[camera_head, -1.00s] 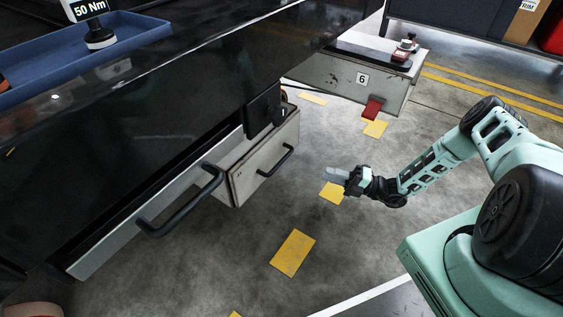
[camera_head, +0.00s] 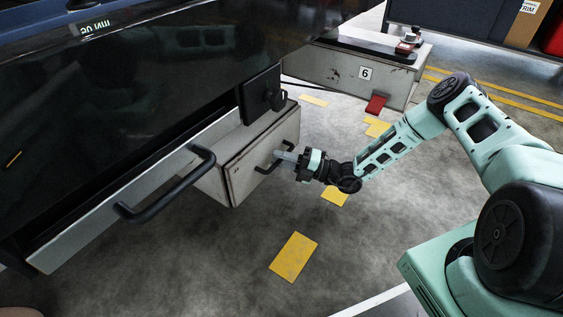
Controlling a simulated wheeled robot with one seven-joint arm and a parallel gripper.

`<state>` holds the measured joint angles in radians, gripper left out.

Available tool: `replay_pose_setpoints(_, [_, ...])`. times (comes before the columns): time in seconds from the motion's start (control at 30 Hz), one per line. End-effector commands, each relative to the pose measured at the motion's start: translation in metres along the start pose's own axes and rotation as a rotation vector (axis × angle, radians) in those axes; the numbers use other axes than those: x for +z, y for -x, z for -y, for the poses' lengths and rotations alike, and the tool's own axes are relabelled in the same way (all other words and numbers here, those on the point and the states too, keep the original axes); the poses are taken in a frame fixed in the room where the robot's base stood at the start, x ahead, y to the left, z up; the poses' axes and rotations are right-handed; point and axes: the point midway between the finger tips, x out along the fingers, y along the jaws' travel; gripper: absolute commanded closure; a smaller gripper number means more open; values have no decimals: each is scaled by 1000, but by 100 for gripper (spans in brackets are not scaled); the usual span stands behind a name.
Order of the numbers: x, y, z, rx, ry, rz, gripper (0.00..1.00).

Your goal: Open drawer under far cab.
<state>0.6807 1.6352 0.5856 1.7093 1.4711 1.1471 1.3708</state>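A grey drawer front (camera_head: 247,172) with a black bar handle (camera_head: 263,166) hangs low under the dark cab, near the middle of the camera_head view.
A nearer silver panel (camera_head: 95,215) with a long black handle (camera_head: 165,190) runs along the left. A grey box marked 6 (camera_head: 340,75) with a red pedal (camera_head: 376,104) stands behind. The concrete floor with yellow patches (camera_head: 293,257) is open at the front.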

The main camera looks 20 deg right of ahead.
Motion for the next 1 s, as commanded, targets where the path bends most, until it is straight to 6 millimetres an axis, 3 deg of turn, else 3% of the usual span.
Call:
replay_pose_setpoints(0.27, [0, -2, 0, 0, 0, 0, 79])
replay_pose_setpoints(0.37, [0, -2, 0, 0, 0, 0, 100])
replay_pose_setpoints(0.73, [-2, 5, -3, -2, -1, 2, 100])
replay_pose_setpoints(1.0, [-14, 36, -12, -3, -2, 3, 100])
